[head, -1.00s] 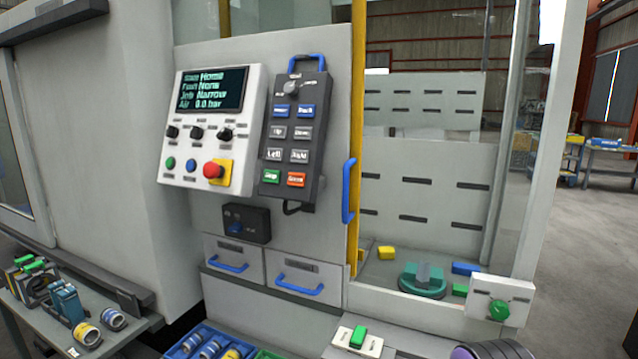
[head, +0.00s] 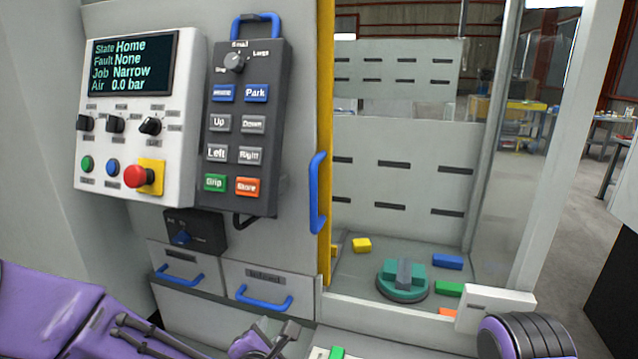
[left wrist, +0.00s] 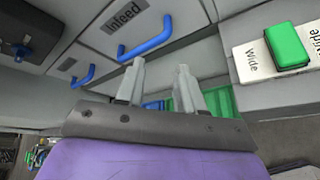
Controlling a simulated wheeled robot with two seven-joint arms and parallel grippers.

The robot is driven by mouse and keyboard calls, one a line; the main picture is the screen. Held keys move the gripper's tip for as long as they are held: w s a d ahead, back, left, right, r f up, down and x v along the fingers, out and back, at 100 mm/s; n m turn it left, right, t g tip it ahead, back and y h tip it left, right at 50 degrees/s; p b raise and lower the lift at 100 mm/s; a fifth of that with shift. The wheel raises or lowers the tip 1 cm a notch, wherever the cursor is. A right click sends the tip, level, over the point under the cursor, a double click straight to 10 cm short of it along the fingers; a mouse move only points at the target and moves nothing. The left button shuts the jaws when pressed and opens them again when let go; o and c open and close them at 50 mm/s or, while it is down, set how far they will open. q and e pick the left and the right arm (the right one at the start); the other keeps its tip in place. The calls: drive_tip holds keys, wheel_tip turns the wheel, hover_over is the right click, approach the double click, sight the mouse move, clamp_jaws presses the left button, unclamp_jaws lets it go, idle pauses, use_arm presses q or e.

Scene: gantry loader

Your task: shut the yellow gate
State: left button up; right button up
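The yellow gate shows as an upright yellow edge strip (head: 326,120) at the left side of the cell opening in the head view. A blue upright handle (head: 317,193) is beside the strip. The opening to its right is uncovered, and the inside of the cell shows through it. My left gripper (head: 285,335) is low in the head view, below the drawers and apart from the handle. In the left wrist view its two fingers (left wrist: 160,72) stand apart with nothing between them. The handle is not in the left wrist view. My right gripper is not in view.
A control panel (head: 140,120) and a dark button pendant (head: 240,130) hang left of the gate. Two drawers with blue handles (head: 264,300) are below. Inside the cell are a green round fixture (head: 402,285) and coloured blocks.

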use_arm(q)
drive_tip(key=w+d+r+n+t, duration=0.15)
drive_tip(key=d+r+n, duration=0.25)
drive_tip(key=r, duration=0.8)
drive_tip(key=n+t+h, duration=0.2)
drive_tip(key=n+t, duration=0.1)
drive_tip(key=n, duration=0.2)
approach(313, 196)
drive_tip(key=w+p, duration=0.1)
drive_tip(key=w, duration=0.2)
drive_tip(key=w+p, duration=0.2)
drive_tip(key=w, duration=0.1)
drive_tip(key=w+d+p, duration=0.1)
drive_tip(key=w+p, duration=0.1)
drive_tip(key=w, duration=0.1)
drive_tip(key=shift+w+r, duration=0.1)
drive_tip(key=shift+w, duration=0.15)
drive_tip(key=shift+w+d, duration=0.1)
drive_tip(key=shift+w, duration=0.5)
clamp_jaws()
